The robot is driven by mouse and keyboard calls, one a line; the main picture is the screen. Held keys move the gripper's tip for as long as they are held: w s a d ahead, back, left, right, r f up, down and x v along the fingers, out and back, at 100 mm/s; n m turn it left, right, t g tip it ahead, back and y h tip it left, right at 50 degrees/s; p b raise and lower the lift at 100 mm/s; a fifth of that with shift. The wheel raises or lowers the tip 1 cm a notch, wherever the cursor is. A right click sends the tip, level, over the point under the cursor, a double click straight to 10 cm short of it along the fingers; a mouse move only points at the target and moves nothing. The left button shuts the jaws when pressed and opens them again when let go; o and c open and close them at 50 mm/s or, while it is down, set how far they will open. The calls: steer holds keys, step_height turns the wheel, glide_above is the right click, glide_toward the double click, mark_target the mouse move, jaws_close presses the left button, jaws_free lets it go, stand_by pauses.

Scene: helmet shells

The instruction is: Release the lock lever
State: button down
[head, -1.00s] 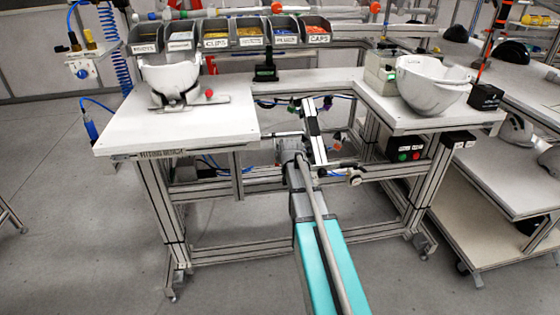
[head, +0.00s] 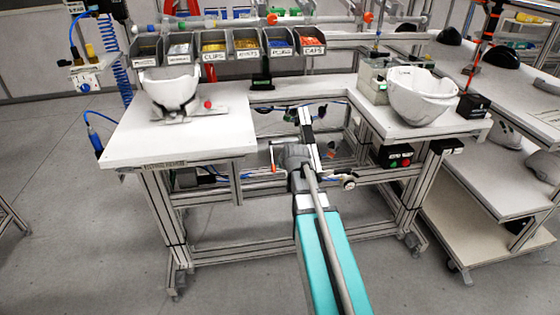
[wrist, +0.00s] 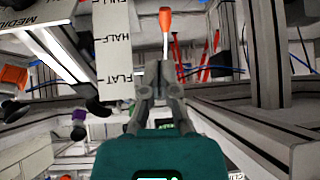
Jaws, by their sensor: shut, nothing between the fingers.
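The lock lever (wrist: 165,22) shows in the wrist view as an orange grip on a thin metal rod, straight beyond my fingertips. My gripper (wrist: 165,70) is shut, with its fingers together and empty. The rod's lower end is hidden behind the fingers, so I cannot tell whether they touch it. A pale plate (wrist: 115,50) marked FULL, HALF and FLAT stands just left of the fingers. In the head view, my arm reaches the gap under the bench, and its wrist hides the fingers. A thin orange-red upright piece (head: 272,155) shows left of the wrist there.
The white bench top (head: 180,140) carries a white helmet shell (head: 172,90) at left. Another shell (head: 422,95) sits on the right-hand surface. Metal frame rails (wrist: 265,60) stand close at right in the wrist view. Several labelled bins (head: 230,45) line the back.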

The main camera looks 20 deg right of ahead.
steer(key=shift+p+v, duration=0.65)
steer(key=shift+v, duration=0.7)
steer(key=shift+s+a, duration=0.1)
steer(key=shift+a, duration=0.05)
steer(key=s+a+r+n+g+p, duration=0.1)
steer(key=s+a+g+p, duration=0.3)
steer(key=s+a, duration=0.5)
steer(key=s+a+r+n+g+y+p, duration=0.1)
steer(key=s+a+r+g+p, duration=0.3)
steer(key=s+a+p, duration=0.3)
steer(key=s+a, duration=0.2)
steer(key=shift+s+r+g, duration=0.25)
steer(key=shift+r+g, duration=0.1)
steer(key=shift+g, duration=0.05)
